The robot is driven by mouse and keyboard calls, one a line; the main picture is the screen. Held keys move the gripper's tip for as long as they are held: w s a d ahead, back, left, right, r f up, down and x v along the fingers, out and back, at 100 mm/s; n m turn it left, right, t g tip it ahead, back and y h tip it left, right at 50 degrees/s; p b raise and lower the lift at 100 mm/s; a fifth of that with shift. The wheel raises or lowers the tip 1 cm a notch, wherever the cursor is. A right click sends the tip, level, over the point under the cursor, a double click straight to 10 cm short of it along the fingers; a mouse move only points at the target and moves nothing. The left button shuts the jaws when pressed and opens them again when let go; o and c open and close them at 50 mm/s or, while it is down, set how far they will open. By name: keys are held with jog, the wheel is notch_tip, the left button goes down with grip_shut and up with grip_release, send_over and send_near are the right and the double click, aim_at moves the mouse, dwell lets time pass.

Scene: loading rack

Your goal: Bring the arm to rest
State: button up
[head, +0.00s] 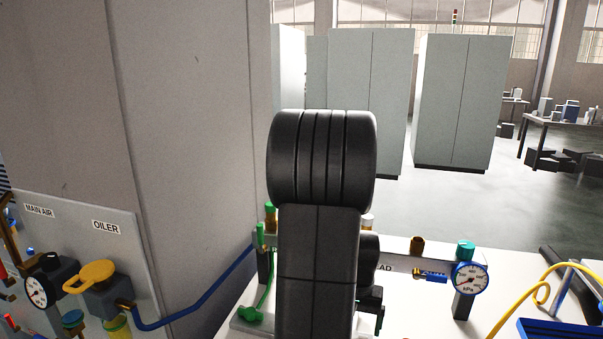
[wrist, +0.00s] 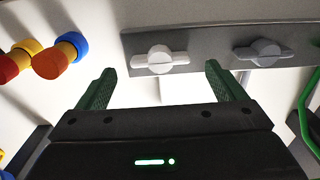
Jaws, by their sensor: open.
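My gripper (wrist: 160,90) shows in the wrist view with its two green fingers spread apart and nothing between them. It is above a white surface, just short of a grey bar with a light grey knob (wrist: 160,59) and a second grey knob (wrist: 264,52). In the head view my dark arm stands upright in the middle and hides part of the bench behind it. The gripper itself is mostly hidden there, behind the arm.
A panel labelled MAIN AIR and OILER (head: 90,240) stands at the left, with a blue hose (head: 190,312). A pressure gauge (head: 470,278) and yellow hose (head: 540,292) are at the right. Red, yellow and blue fittings (wrist: 45,58) lie left in the wrist view. Grey cabinets stand behind.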

jog(key=shift+f, duration=1.5)
jog(key=shift+r, duration=0.1)
